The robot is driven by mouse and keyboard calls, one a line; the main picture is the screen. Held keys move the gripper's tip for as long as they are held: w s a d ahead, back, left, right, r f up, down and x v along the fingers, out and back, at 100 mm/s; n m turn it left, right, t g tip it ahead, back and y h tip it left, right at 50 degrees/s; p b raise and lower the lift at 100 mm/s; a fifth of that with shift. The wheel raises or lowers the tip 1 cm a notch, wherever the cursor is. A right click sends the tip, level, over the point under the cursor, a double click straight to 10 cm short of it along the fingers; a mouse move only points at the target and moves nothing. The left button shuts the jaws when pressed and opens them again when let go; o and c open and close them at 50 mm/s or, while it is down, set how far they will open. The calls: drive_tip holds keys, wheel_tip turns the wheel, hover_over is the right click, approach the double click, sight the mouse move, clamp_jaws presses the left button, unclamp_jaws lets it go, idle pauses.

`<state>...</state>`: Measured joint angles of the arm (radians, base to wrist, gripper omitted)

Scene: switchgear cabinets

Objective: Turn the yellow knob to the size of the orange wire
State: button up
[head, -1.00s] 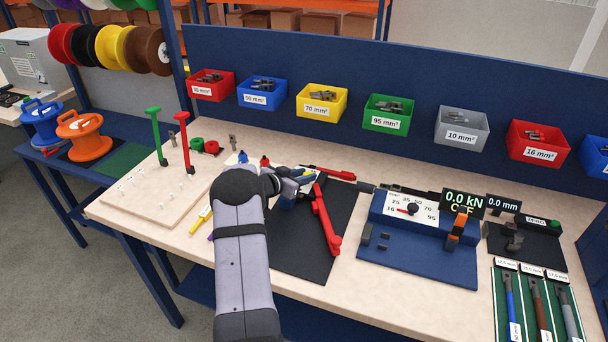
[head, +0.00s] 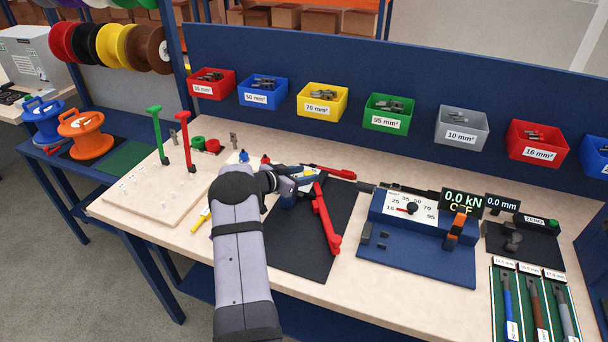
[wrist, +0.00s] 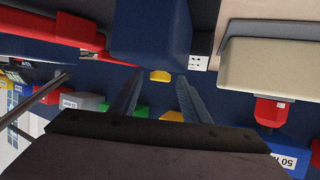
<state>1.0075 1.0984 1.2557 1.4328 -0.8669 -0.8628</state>
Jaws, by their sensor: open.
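A small yellow knob (wrist: 160,76) shows in the wrist view at the end of a dark blue tool body (wrist: 150,35). The same blue and yellow tool (head: 310,173) shows in the head view at the back of the black mat, partly hidden by my arm. My gripper (wrist: 157,86) is open, with its two fingers on either side of the knob in the picture. I cannot tell whether they touch it. In the head view my gripper (head: 287,187) is beside the tool. An orange spool (head: 84,136) stands on the left side table. Any size marks on the tool are unreadable.
A red-handled tool (head: 328,222) lies on the black mat (head: 285,245). A blue press (head: 420,250) with a dial stands to the right. Green and red posts (head: 187,145) rise from a board at left. Labelled bins (head: 322,100) hang along the back panel.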

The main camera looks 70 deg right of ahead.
drive_tip(key=shift+b+v, duration=1.05)
drive_tip(key=shift+v, duration=2.55)
drive_tip(key=shift+r, duration=0.1)
